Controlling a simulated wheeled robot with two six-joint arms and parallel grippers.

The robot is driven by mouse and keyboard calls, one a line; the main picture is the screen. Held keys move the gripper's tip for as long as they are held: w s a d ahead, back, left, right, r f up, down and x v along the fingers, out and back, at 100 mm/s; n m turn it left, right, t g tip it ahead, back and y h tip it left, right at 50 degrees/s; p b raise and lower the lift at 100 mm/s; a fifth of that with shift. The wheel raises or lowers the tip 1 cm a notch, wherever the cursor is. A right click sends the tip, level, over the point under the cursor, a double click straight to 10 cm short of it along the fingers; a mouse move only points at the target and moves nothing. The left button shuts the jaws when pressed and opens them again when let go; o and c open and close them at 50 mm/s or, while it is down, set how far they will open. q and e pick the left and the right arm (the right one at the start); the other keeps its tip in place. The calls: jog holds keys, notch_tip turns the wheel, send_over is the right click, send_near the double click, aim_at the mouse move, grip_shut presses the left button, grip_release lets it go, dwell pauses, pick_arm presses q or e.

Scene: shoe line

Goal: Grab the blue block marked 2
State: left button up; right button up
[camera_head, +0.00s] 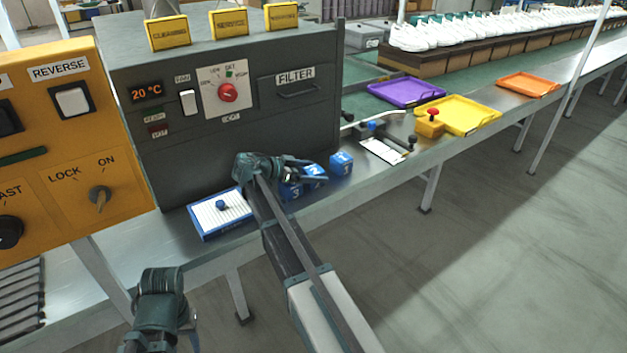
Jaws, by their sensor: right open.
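Several blue blocks stand on the metal bench in front of the grey machine. The blue block marked 2 (316,172) seems to be the middle one; its marking is small and partly covered. A block marked 3 (293,191) is to its left and nearer, partly hidden by my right arm. Another blue block (341,163), its mark hard to read, stands to the right. My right gripper (318,171) is open, with its fingers at the middle block. I cannot tell whether they touch it. My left gripper (165,308) is low at the left, its fingers unclear.
A blue-edged white board (217,217) with a blue knob lies left of my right arm. The grey machine (235,125) rises behind the blocks. A white card (382,151), a yellow box with a red button (430,125) and coloured trays lie to the right.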

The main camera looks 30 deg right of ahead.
jog(key=shift+d, duration=0.15)
jog(key=shift+c, duration=0.3)
jog(key=c, duration=1.4)
jog(key=shift+r, duration=0.1)
